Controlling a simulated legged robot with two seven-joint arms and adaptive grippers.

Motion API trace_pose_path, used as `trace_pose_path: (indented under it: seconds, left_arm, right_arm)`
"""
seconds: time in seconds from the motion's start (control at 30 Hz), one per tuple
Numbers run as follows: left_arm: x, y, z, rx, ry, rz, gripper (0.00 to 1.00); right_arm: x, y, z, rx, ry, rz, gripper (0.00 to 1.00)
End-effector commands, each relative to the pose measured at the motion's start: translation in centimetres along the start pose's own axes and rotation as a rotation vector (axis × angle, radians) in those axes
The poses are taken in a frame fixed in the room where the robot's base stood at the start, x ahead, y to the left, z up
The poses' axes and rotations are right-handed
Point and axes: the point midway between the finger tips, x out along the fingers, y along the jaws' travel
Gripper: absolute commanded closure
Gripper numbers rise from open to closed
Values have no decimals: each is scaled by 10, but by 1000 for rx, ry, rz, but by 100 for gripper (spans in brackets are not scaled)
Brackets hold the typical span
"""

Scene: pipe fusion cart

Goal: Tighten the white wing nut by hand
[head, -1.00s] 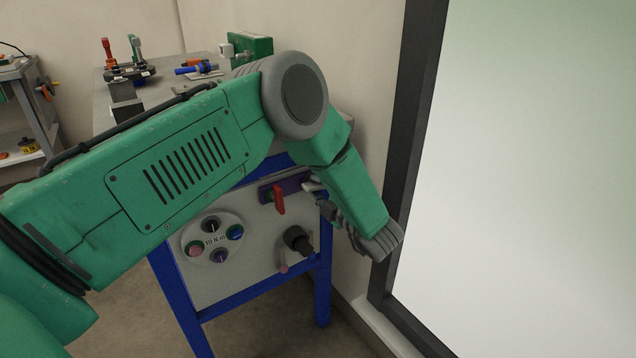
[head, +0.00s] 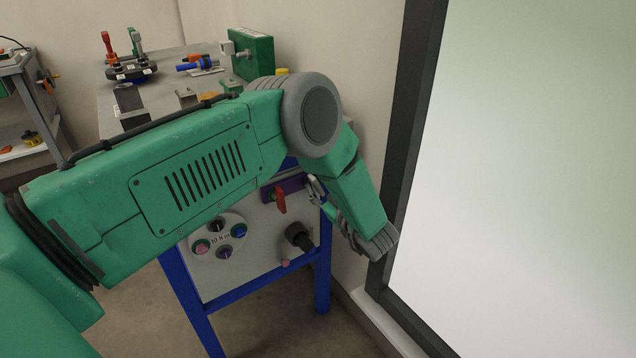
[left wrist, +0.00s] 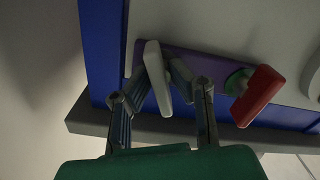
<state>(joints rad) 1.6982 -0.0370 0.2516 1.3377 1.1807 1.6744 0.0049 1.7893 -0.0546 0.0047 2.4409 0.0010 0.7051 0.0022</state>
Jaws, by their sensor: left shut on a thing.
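The white wing nut (left wrist: 158,78) is a pale, flat handle on a purple plate (left wrist: 207,66) in the left wrist view. The plate also shows on the cart's front panel in the head view (head: 296,184). My left gripper (left wrist: 163,84) has its dark fingers on either side of the wing nut and is shut on it. In the head view the left gripper (head: 316,188) reaches the right end of the purple plate, partly hidden by my green forearm, and the wing nut is hard to make out there. My right gripper is not in view.
A red wing handle (left wrist: 259,95) sits on the same plate, right of the wing nut. The cart's grey panel (head: 262,257) carries a round dial plate (head: 218,240) and a black knob (head: 299,236). A wall and a large dark-framed panel (head: 520,180) stand close on the right.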

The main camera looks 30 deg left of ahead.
Motion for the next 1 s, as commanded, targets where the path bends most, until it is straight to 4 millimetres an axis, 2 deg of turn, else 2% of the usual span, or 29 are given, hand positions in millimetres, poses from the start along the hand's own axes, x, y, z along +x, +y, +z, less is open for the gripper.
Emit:
trace_pose_path:
  seconds: [0.2, 0.5, 1.0]
  left_arm:
    - [-1, -1, 2, 182, -6, 0, 100]
    - [-1, -1, 2, 346, -6, 1, 100]
    - [-1, -1, 2, 409, -6, 2, 100]
  right_arm:
    - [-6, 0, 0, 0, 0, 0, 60]
    - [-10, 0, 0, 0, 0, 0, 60]
    - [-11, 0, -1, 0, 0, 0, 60]
